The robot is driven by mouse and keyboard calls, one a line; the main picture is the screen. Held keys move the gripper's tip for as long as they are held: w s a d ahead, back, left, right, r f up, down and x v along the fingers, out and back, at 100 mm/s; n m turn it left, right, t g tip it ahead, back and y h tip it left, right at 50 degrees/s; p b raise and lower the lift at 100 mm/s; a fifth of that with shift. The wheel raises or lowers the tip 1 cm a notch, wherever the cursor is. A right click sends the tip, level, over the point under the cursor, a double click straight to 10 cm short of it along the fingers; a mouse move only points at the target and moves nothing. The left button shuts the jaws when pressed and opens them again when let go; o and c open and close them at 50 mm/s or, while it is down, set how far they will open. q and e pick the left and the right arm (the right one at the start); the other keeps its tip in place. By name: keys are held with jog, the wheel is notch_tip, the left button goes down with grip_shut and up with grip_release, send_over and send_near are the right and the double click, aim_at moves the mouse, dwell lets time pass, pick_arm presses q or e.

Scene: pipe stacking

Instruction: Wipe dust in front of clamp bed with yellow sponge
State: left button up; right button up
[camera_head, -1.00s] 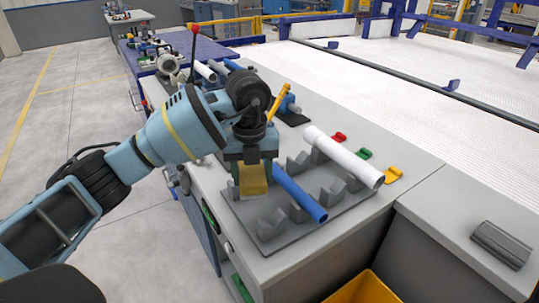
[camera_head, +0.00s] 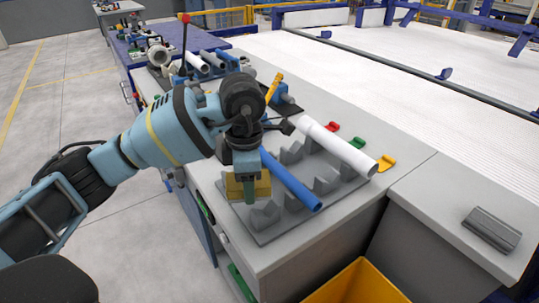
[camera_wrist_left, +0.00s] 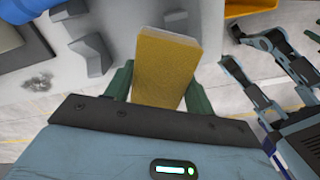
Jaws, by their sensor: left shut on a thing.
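My left gripper (camera_head: 249,189) is shut on the yellow sponge (camera_head: 263,186), with a green finger in front of it. In the left wrist view the sponge (camera_wrist_left: 167,66) stands out between the two green fingers. The gripper is at the left edge of the grey clamp bed (camera_head: 283,232), beside its V-blocks. I cannot tell whether the sponge touches the bed or bench. A dark dust smudge (camera_wrist_left: 37,81) lies on the pale bench top in the left wrist view, left of and apart from the sponge. The arm and gripper hide part of the bench.
A blue pipe (camera_head: 292,181) and a white pipe (camera_head: 340,149) lie on the clamp bed's supports. Red, green and yellow clips (camera_head: 386,163) lie behind it. A yellow bin (camera_head: 357,285) stands below the bench front. A grey block (camera_head: 492,231) lies at right.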

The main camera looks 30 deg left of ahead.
pick_arm(q)
jog(key=m, duration=0.2)
jog(key=s+m, duration=0.1)
jog(key=m, duration=0.3)
jog(key=shift+s+d+f, duration=0.25)
jog(key=shift+d, duration=0.15)
jog(key=s+m, duration=0.1)
jog(key=m, duration=0.5)
jog(key=s+d+m, duration=0.1)
jog(key=s+m, duration=0.1)
jog(key=m, duration=0.4)
jog(key=s+d+f+m, duration=0.1)
jog(key=s+m, duration=0.1)
jog(key=m, duration=0.4)
jog(key=shift+d+m, duration=0.1)
jog(key=shift+m, duration=0.2)
